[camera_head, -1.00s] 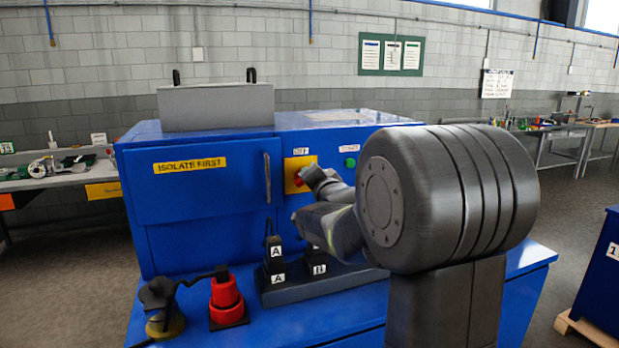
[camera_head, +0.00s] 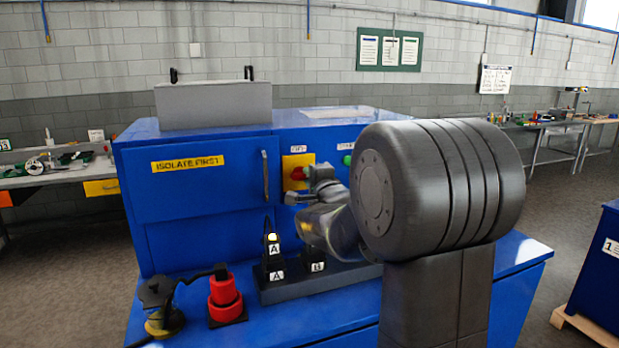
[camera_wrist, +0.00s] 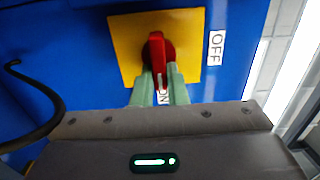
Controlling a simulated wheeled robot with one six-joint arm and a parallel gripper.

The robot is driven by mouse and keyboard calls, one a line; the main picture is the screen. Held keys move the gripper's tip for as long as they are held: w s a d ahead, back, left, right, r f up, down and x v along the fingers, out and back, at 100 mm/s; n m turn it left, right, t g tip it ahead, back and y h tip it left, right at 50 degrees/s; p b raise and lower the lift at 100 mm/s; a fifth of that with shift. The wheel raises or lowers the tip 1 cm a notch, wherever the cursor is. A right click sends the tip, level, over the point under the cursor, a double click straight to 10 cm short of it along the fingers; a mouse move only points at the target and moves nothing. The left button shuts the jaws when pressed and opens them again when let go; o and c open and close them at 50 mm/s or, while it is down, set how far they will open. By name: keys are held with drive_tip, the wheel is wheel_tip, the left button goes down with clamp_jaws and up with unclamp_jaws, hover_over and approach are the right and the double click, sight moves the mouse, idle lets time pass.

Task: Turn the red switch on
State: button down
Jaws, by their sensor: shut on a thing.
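The red switch (camera_wrist: 156,48) is a rotary handle on a yellow plate (camera_wrist: 122,30) on the blue machine front. In the wrist view its handle lies along the picture's vertical, with its lower end toward the ON label (camera_wrist: 163,98). The OFF label (camera_wrist: 216,47) is beside the plate's right edge. My gripper (camera_wrist: 159,78) is shut on the handle's lower end, with its pale green fingers on either side.
A green button (camera_head: 348,160) is right of the plate. A vertical door handle (camera_head: 265,176) is at its left. Below, black tools marked A (camera_head: 273,262) and B (camera_head: 317,267) stand in a dark holder; a yellow light glows above A. A red stacked object (camera_head: 224,292) stands left.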

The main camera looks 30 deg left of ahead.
idle(0.4)
drive_tip(key=c, duration=1.4)
unclamp_jaws()
drive_tip(key=shift+c, duration=0.2)
drive_tip(key=b+v, duration=0.2)
drive_tip(key=v, duration=1.1)
drive_tip(key=shift+s+d+b, duration=0.2)
drive_tip(key=shift+d+b, duration=0.1)
drive_tip(key=shift+d, duration=0.05)
drive_tip(key=p+x, duration=0.2)
drive_tip(key=x, duration=1.2)
drive_tip(key=shift+p, duration=0.35)
drive_tip(key=shift+s+d, duration=0.15)
